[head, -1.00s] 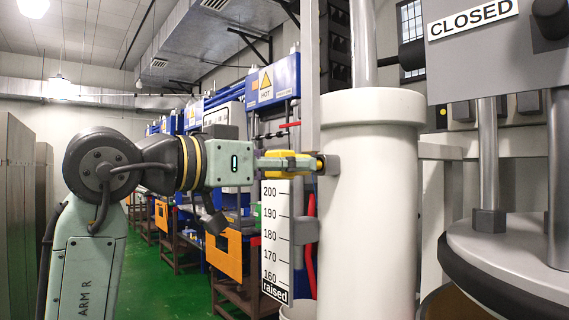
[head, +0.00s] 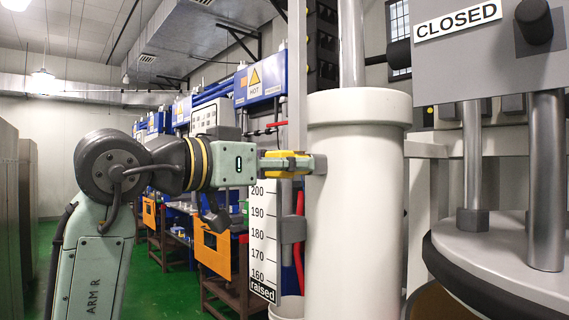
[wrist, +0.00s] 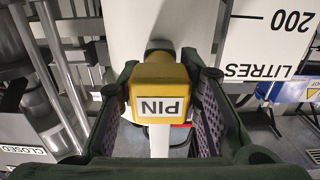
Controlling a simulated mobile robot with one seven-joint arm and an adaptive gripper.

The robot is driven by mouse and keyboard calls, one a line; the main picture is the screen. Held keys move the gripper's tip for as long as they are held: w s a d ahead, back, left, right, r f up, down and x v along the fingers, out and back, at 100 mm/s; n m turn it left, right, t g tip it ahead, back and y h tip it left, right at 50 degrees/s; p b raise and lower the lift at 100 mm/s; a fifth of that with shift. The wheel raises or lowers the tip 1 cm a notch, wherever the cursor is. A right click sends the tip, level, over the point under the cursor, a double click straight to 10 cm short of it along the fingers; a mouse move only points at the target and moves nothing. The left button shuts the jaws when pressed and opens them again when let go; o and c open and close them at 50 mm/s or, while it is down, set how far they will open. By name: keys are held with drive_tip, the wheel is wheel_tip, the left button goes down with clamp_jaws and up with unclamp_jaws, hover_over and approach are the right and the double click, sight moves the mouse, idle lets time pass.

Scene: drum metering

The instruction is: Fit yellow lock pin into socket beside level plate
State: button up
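The yellow lock pin (head: 272,154) shows in the head view between the fingers of my gripper (head: 290,163). In the wrist view its yellow head (wrist: 160,85), marked PIN, fills the space between my gripper's fingers (wrist: 161,80), which close on its sides. The socket (head: 319,164) is a grey bracket on the white column, just right of my fingertips. The pin's far end is at the socket, but its shaft is hidden, so I cannot tell how deep it sits. The level plate (head: 264,235), a white scale marked "raised", hangs just below; it also shows in the wrist view (wrist: 270,40).
The white column (head: 355,210) stands close to my gripper's right. A grey drum assembly (head: 515,250) with posts and a CLOSED sign (head: 457,21) is at the right. Blue machines and orange panels (head: 212,250) line the aisle behind. Green floor is open at left.

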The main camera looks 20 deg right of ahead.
drive_tip(key=o, duration=0.5)
drive_tip(key=v, duration=1.2)
idle(0.4)
